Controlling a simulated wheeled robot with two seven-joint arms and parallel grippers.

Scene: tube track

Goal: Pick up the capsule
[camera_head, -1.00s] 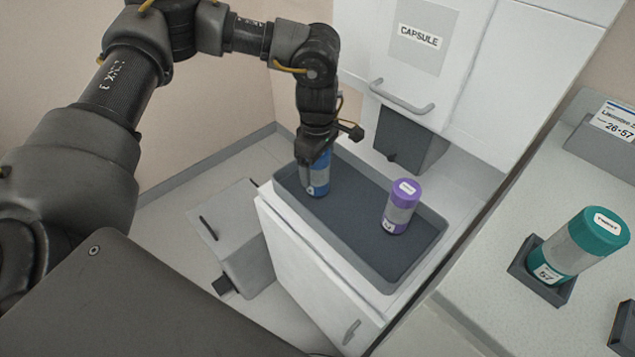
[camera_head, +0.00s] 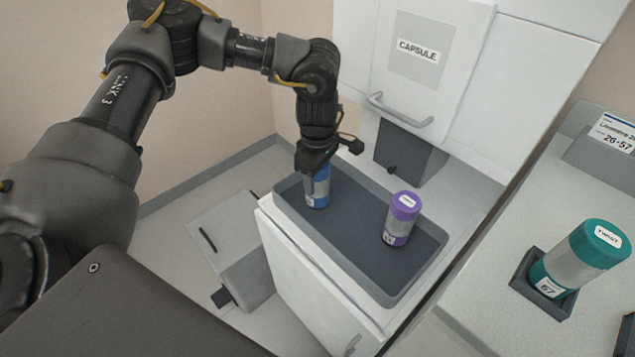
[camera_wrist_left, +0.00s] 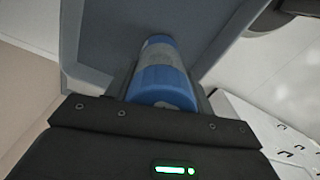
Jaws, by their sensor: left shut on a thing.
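A blue capsule (camera_head: 318,190) with a grey band stands at the far left end of a dark grey tray (camera_head: 346,244). My left gripper (camera_head: 316,168) points down over it and is shut on its upper part. In the left wrist view the blue capsule (camera_wrist_left: 162,84) shows between the fingers, which are mostly hidden. Whether its base touches the tray cannot be told. A purple capsule (camera_head: 401,218) with a grey band stands upright in the tray, to the right and apart from the gripper. My right gripper is not in view.
The tray lies on a white cabinet (camera_head: 300,268) below a wall unit labelled CAPSULE (camera_head: 418,48) with a grey handle (camera_head: 400,112). At right, a teal capsule (camera_head: 580,258) leans in a dark holder (camera_head: 540,288) on a counter. A grey bin (camera_head: 232,250) is on the floor.

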